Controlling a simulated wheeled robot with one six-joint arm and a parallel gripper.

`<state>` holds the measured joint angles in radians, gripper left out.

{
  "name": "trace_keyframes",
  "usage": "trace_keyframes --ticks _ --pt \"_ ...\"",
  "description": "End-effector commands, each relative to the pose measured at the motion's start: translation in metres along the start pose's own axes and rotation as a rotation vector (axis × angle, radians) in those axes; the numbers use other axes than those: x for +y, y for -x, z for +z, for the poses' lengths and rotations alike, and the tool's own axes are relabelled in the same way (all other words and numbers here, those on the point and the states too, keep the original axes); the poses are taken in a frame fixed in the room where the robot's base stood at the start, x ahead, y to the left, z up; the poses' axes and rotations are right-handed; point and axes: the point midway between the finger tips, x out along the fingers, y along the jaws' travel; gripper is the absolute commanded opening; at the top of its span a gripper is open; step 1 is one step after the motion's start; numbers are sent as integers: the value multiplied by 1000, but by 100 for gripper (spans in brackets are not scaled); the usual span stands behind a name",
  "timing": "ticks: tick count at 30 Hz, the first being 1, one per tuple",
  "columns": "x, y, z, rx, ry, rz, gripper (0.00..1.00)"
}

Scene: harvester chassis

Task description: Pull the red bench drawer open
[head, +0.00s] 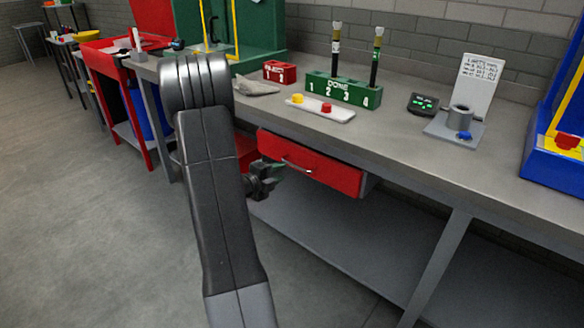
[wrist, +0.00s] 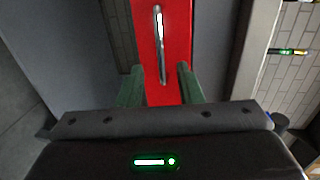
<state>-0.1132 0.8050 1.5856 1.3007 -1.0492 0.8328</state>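The red bench drawer (head: 325,170) hangs under the grey workbench top in the head view. Its front carries a slim metal handle (head: 296,165). The drawer front (wrist: 173,82) and the upright-looking handle (wrist: 159,40) also show in the wrist view. My gripper (head: 268,178) is in front of the drawer's left part, partly hidden by my arm. In the wrist view my gripper (wrist: 160,88) has two green fingers spread apart with a gap between them. The handle lies ahead of the fingers, roughly in line with the gap, and nothing is held.
On the bench (head: 400,137) stand a green numbered block (head: 343,92), a small red block (head: 280,72), a white tray (head: 320,107) and a dark device (head: 423,103). A lower shelf (head: 330,240) and a bench leg (head: 437,265) are below. Open floor lies left.

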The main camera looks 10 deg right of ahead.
Motion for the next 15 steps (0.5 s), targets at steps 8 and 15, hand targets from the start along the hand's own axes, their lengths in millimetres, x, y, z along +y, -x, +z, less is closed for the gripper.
trace_keyframes --ticks 8,15 --pt "0 -52 0 1 0 -1 33" --pt "0 -69 0 -1 2 0 33"
